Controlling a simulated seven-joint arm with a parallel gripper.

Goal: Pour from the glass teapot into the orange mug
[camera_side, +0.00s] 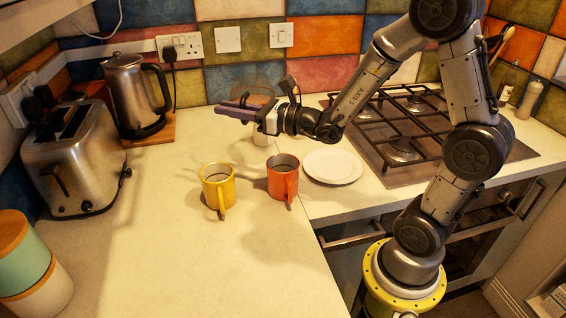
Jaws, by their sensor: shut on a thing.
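The orange mug (283,178) stands upright on the pale worktop, its handle facing the camera. My gripper (236,108) is above the worktop, behind and to the left of the orange mug, with its fingers pointing left. It is shut on the glass teapot (256,76), whose clear rounded outline shows faintly against the tiles behind the fingers. The teapot is apart from the mug. The fingers hide part of the teapot, and its contents and exact grip point cannot be made out.
A yellow mug (217,188) stands left of the orange mug, and a white plate (333,167) lies to its right. A kettle (136,95) and toaster (75,160) stand at left. The gas hob (415,130) is at right. The front worktop is clear.

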